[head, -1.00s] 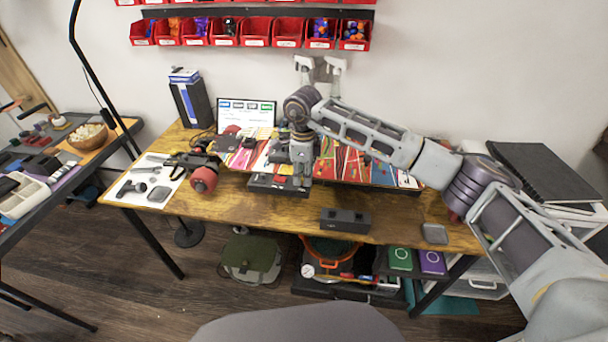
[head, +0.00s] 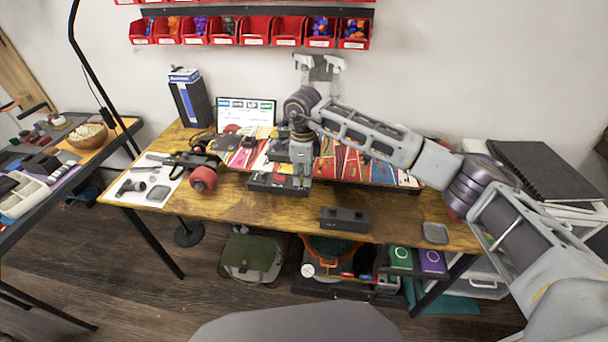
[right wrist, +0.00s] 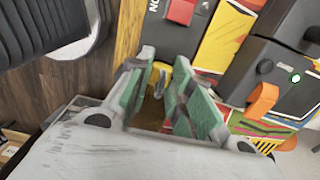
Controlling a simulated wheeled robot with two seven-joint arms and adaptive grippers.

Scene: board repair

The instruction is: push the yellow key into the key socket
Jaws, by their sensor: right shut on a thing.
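My right gripper (head: 301,182) reaches down over the front of the workbench, at the right part of a low black box (head: 262,183). In the right wrist view, my right gripper (right wrist: 168,84) has green-padded fingers closed around a small yellow key (right wrist: 183,68), mostly hidden by the fingers. The black box with a red switch (right wrist: 181,11) lies just beyond the fingertips. The key socket is not clearly visible, and I cannot tell whether the key touches it. My left gripper is not in view.
A skateboard with red wheels (head: 203,180) lies along the bench behind the box. A small black block (head: 345,219) and a grey tray (head: 435,233) sit near the front edge. Red bins (head: 256,33) hang on the wall. Bare wood is free left of the block.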

